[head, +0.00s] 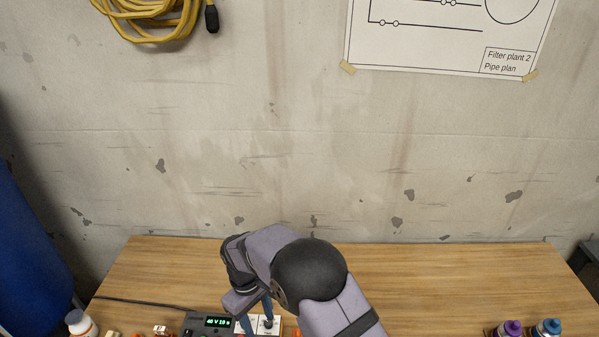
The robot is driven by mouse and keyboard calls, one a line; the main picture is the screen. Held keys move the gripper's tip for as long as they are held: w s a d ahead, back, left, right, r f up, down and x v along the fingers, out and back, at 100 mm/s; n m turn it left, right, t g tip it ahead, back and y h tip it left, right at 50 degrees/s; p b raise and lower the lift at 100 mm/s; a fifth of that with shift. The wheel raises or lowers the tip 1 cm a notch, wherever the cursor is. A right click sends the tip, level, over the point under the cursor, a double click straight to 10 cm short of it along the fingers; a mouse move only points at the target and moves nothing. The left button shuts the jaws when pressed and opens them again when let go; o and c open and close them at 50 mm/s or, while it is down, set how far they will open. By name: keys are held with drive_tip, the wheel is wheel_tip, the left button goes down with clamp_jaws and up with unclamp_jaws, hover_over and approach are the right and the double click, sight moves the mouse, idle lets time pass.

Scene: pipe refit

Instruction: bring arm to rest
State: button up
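My arm reaches in from the bottom of the head view and bends down over the wooden table (450,285). Its grey links and black joint cover stand over the middle of the table. My gripper (256,322) points down at the bottom edge, close to a white plate with a dark knob (268,323). Its blue-grey fingers show only in part, apart from each other. The frame edge cuts off the tips, so I cannot see whether anything is between them.
A box with a green display (217,322) stands left of the gripper, with a black cable behind it. A white bottle (80,323) is at the lower left. Purple (511,328) and blue (547,328) capped bottles stand at the lower right. The table's back right is clear.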

drive_tip(key=s+d+f+m+g+h, duration=0.1)
drive_tip(key=s+d+f+m+g, duration=0.15)
drive_tip(key=s+d, duration=1)
drive_tip(key=s+d+r+m+y+b, duration=0.1)
drive_tip(key=s+d+r+m, duration=0.3)
drive_tip(key=s+d+r, duration=0.3)
drive_tip(key=w+d+r+m+t+y, duration=0.1)
drive_tip(key=w+d+r+m+t, duration=0.2)
drive_tip(key=d, duration=0.4)
drive_tip(key=shift+w+d+r+m+b, duration=0.3)
drive_tip(key=shift+r+m+b, duration=0.15)
drive_tip(key=shift+r, duration=0.15)
